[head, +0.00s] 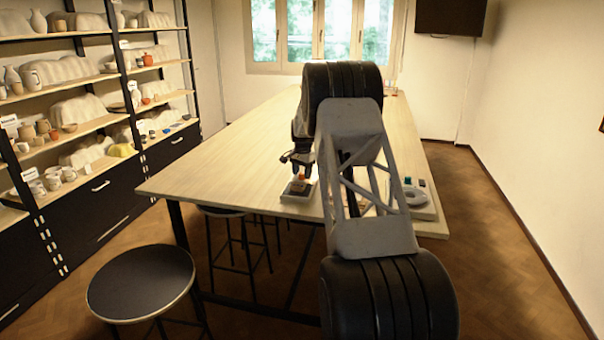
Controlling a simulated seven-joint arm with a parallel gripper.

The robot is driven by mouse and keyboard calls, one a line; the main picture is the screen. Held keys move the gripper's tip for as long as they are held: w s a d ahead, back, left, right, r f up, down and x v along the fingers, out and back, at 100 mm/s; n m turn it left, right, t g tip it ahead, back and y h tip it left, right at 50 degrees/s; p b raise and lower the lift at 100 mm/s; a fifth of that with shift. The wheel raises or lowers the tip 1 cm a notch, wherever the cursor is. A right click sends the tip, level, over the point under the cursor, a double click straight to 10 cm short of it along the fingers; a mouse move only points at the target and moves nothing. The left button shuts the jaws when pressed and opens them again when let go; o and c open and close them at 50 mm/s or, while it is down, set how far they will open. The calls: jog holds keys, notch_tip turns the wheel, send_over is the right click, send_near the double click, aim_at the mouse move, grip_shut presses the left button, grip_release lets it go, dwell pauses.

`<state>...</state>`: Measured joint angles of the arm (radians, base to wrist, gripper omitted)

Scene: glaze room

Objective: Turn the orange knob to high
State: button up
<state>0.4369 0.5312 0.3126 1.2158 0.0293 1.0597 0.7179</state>
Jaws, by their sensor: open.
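A small grey box (287,197) sits near the front edge of the long wooden table. A small orange thing, apparently the orange knob (299,184), shows on top of it. It is too small for me to read its setting. My gripper (300,172) is open and points down just above the orange knob. I cannot tell whether its fingers are around the knob or apart from it. My own arm hides part of the table to the right of the box.
The wooden table (220,150) is mostly bare to the left and behind. A black stool (140,283) stands in front. Shelves of pottery (90,125) line the left wall.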

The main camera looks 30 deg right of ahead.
aim_at(302, 173)
jog(key=shift+s+d+r, duration=0.1)
jog(key=shift+s+r, duration=0.05)
jog(key=shift+r, duration=3.65)
jog(key=shift+a+r, duration=0.25)
jog(key=s+a+r+n, duration=0.2)
jog(key=s+a+r, duration=0.3)
jog(key=s+a, duration=0.4)
jog(key=s+a+r+n+t, duration=0.1)
jog(key=s+a+r+n, duration=0.1)
jog(key=s+a+r, duration=0.6)
jog(key=s+a+r+n, duration=0.3)
jog(key=s+a, duration=0.7)
jog(key=a, duration=0.1)
jog(key=s+a+f+n, duration=0.2)
jog(key=s+a, duration=0.3)
jog(key=s, duration=0.7)
jog(key=s+a+f+n, duration=0.2)
jog(key=s+a+f, duration=0.1)
jog(key=s, duration=0.9)
jog(key=s+a+f+n+t, duration=0.1)
jog(key=s+a, duration=0.5)
jog(key=s, duration=0.7)
jog(key=shift+a+f+n, duration=0.3)
jog(key=shift+f+n, duration=0.3)
jog(key=shift+f, duration=0.3)
